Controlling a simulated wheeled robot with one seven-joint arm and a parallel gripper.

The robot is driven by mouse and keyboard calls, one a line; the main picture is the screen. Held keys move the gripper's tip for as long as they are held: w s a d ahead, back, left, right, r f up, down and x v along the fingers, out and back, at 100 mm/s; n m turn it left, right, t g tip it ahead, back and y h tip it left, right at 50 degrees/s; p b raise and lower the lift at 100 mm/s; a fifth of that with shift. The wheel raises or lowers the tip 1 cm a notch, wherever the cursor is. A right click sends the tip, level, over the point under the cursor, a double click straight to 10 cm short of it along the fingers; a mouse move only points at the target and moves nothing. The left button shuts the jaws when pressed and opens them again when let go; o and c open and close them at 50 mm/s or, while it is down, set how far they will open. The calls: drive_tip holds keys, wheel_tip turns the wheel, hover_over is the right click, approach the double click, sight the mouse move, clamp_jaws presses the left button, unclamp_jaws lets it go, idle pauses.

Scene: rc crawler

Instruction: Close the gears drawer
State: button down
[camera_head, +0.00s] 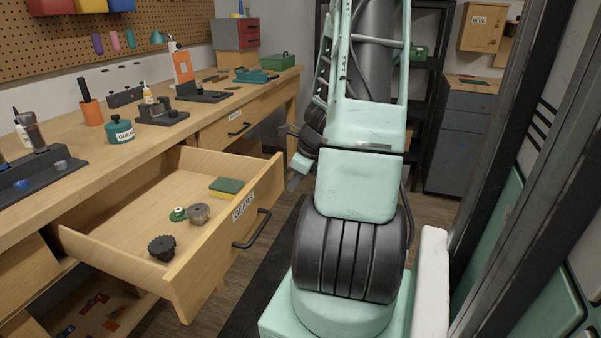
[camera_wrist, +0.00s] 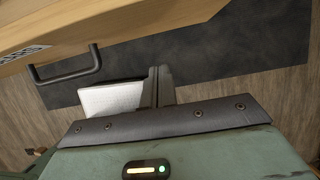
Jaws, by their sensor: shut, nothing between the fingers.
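The gears drawer (camera_head: 183,283) is pulled well out of the wooden workbench, and its front bears a "GEARS" label (camera_head: 243,206) and a black bar handle (camera_head: 252,230). Inside lie a dark gear (camera_head: 161,247), a grey gear (camera_head: 198,213), a small green part (camera_head: 178,214) and a green-yellow sponge (camera_head: 226,186). My gripper (camera_head: 293,182) is shut and empty, just beyond the far end of the drawer front. In the wrist view the drawer front (camera_wrist: 150,25) and handle (camera_wrist: 66,66) lie above and left of my gripper (camera_wrist: 150,88), with a gap between.
A second drawer (camera_head: 228,128) farther along the bench looks shut. The bench top (camera_head: 75,165) holds a grease tin (camera_head: 119,130), a tool block and other items. A dark mat (camera_head: 262,287) covers floor beside the drawer. A grey cabinet (camera_head: 462,140) stands behind.

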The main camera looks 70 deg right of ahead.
drive_tip(key=shift+w+a+f+p, duration=0.15)
drive_tip(key=shift+w+p, duration=0.1)
drive_tip(key=shift+w, duration=0.85)
drive_tip(key=shift+w+f+p, duration=0.15)
drive_tip(key=shift+w+p, duration=0.05)
drive_tip(key=shift+w, duration=0.85)
drive_tip(key=shift+w, duration=0.1)
